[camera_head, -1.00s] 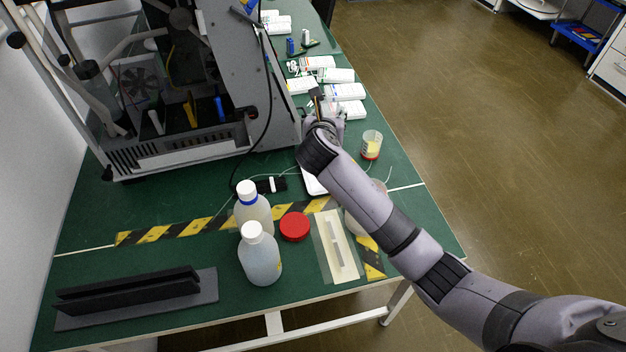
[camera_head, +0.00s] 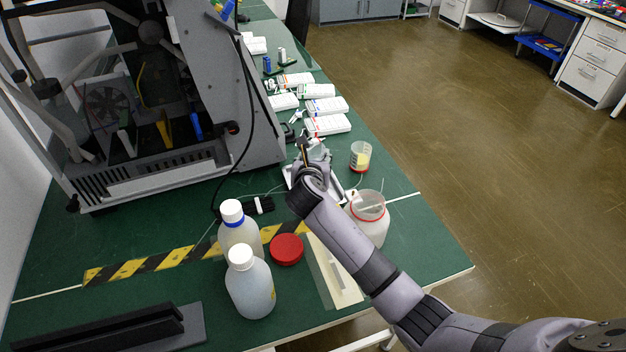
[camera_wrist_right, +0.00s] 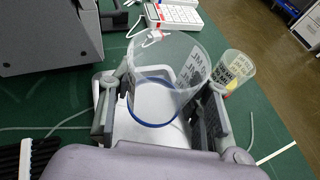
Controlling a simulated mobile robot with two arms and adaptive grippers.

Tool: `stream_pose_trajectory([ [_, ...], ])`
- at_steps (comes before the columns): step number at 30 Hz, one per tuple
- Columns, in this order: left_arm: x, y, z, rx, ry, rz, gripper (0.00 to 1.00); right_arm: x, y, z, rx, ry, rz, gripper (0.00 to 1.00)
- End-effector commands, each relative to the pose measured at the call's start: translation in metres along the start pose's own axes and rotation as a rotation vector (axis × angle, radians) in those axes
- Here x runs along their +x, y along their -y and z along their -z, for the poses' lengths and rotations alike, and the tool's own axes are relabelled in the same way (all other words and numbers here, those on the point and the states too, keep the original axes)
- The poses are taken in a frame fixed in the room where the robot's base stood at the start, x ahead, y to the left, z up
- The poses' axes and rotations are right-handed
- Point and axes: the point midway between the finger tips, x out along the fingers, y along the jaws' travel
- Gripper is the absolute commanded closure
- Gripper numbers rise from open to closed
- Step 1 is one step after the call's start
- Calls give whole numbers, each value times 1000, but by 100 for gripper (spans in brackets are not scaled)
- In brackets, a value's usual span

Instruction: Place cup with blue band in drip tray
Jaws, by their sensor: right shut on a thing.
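The clear cup with the blue band (camera_wrist_right: 168,75) is in my right gripper (camera_wrist_right: 162,108), whose fingers are shut on its two sides. The blue band shows as a ring around its lower part, and dark print shows on its wall. A white tray, which looks like the drip tray (camera_wrist_right: 150,135), lies beneath the cup; I cannot tell whether they touch. In the head view my right gripper (camera_head: 312,160) is over this tray (camera_head: 337,190), and the gripper and arm hide much of both cup and tray. My left gripper is not in view.
A second clear cup (camera_head: 360,157) with yellow contents stands right of the tray. A red-rimmed jar (camera_head: 368,218) is nearer. Two white-capped bottles (camera_head: 250,285), a red lid (camera_head: 287,249) and a large grey machine (camera_head: 160,165) are left. White keypads (camera_head: 327,125) lie behind.

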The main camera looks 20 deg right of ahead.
Motion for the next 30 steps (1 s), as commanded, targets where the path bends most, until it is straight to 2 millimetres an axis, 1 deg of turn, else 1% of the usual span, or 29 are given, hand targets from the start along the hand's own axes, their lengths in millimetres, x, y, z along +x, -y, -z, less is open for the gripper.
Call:
stream_pose_trajectory([
  [1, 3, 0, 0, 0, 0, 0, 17, 4, 0, 10, -1, -2, 1, 75],
  [3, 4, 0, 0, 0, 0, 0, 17, 7, 0, 17, 0, -1, 1, 75],
  [8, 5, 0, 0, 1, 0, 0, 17, 10, 0, 25, 1, 1, 0, 75],
  [16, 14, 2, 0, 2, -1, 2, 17, 25, 1, 60, -1, -1, 1, 75],
  [28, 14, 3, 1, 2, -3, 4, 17, 27, 0, 64, -1, 1, -1, 75],
  [29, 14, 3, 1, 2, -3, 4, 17, 27, 0, 64, 0, 1, -1, 54],
  [30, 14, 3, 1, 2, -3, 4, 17, 27, 0, 64, 0, 1, -1, 52],
])
